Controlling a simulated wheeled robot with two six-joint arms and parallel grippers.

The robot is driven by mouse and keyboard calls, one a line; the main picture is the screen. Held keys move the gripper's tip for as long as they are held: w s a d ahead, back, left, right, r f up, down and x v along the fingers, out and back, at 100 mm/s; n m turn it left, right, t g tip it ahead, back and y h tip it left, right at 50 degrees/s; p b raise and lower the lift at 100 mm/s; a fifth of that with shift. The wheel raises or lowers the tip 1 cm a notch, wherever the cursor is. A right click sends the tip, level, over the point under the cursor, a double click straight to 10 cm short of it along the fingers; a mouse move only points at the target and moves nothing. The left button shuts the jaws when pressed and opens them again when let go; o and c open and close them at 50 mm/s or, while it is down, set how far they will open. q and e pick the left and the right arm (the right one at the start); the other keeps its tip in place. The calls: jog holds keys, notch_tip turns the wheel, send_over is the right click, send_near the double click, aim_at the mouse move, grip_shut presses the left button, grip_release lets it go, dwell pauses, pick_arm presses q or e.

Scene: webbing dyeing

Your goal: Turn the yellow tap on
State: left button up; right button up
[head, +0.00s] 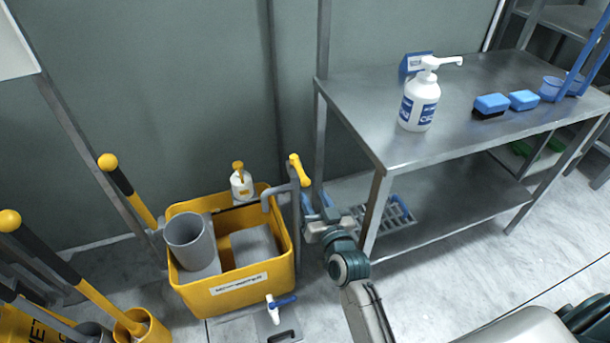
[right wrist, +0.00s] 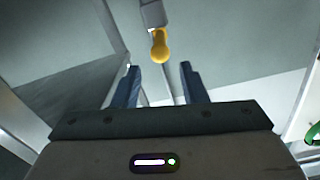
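The yellow tap (head: 300,171) is a lever on top of a grey pipe (head: 296,200) at the right rim of the yellow bucket (head: 240,297). In the right wrist view the yellow tap (right wrist: 160,46) shows just beyond and between my fingertips. My right gripper (head: 318,205) is just below and to the right of the tap in the head view. In the wrist view my right gripper (right wrist: 159,70) is open, its blue fingers apart with nothing between them. My left gripper is not in view.
A white bottle with a yellow cap (head: 241,183) stands behind the bucket. A white spout with a blue handle (head: 274,308) is at its front. Yellow-handled tools (head: 70,270) stand left. A steel table (head: 385,130) with a pump bottle (head: 419,100) stands right, close to my arm.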

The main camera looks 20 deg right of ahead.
send_near(296, 162)
jog(key=w, duration=0.5)
jog(key=shift+f+p, duration=0.3)
jog(key=shift+f, duration=0.1)
grip_shut()
jog(key=shift+d, duration=0.1)
